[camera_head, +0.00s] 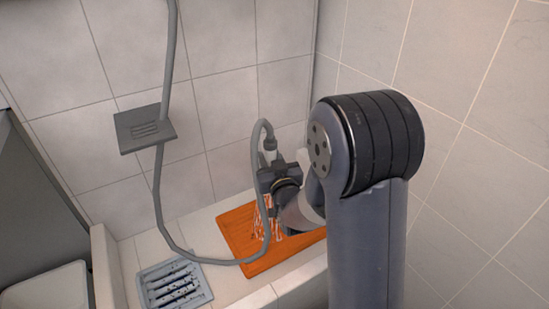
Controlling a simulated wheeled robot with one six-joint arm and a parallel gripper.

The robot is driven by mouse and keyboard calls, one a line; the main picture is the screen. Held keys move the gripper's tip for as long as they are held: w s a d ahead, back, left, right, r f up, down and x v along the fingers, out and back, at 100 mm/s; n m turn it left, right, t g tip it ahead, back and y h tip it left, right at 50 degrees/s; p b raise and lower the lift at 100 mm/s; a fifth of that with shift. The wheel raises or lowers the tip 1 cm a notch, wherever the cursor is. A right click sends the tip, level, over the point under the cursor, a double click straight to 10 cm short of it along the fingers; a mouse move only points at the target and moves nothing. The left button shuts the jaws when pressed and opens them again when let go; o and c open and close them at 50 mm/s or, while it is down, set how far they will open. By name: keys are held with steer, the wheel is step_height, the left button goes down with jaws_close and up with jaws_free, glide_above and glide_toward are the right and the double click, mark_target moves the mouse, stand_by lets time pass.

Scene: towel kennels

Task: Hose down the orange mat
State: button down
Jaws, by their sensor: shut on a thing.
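The orange mat (238,228) lies flat on the tiled ledge against the back wall, partly hidden behind my arm and the hose. My gripper (270,168) is above the mat, shut on the shower head (270,146) at the end of the grey hose (160,185). The fingertips and most of the shower head are hidden by the wrist.
A white bin (45,290) stands at lower left. Tiled walls close the back and right.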

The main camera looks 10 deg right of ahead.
steer(key=s+a+b, duration=0.1)
steer(key=s+a, duration=0.1)
steer(key=a, duration=0.4)
steer(key=shift+s+a+b, duration=0.15)
steer(key=shift+s+b, duration=0.15)
stand_by(0.8)
stand_by(0.5)
